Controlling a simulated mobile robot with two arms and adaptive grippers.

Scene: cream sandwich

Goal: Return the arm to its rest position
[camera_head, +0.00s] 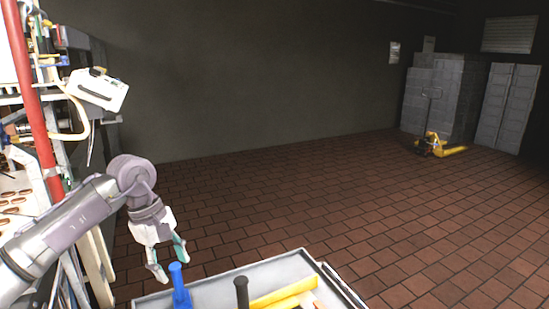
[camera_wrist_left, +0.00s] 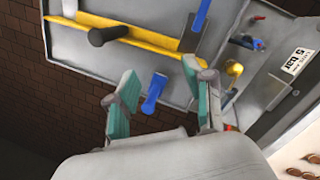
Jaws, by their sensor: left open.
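My left arm comes in from the left in the head view and bends down to my left gripper (camera_head: 169,262). The gripper is open, with two teal-padded fingers apart and nothing held between them. It hangs beside the left end of a grey tray (camera_head: 223,273), close to a blue-handled tool (camera_head: 180,290) there. In the left wrist view the open fingers (camera_wrist_left: 160,82) point toward the tray, and a blue piece (camera_wrist_left: 153,93) shows in the gap beyond them. My right gripper is in neither view.
The tray holds a black handle (camera_head: 241,292) and yellow bars (camera_head: 283,294). A machine with a red post (camera_head: 38,105) and a white box (camera_head: 98,89) stands at the left. Brown discs (camera_head: 12,200) lie there. The tiled floor to the right is clear up to a yellow pallet truck (camera_head: 436,146).

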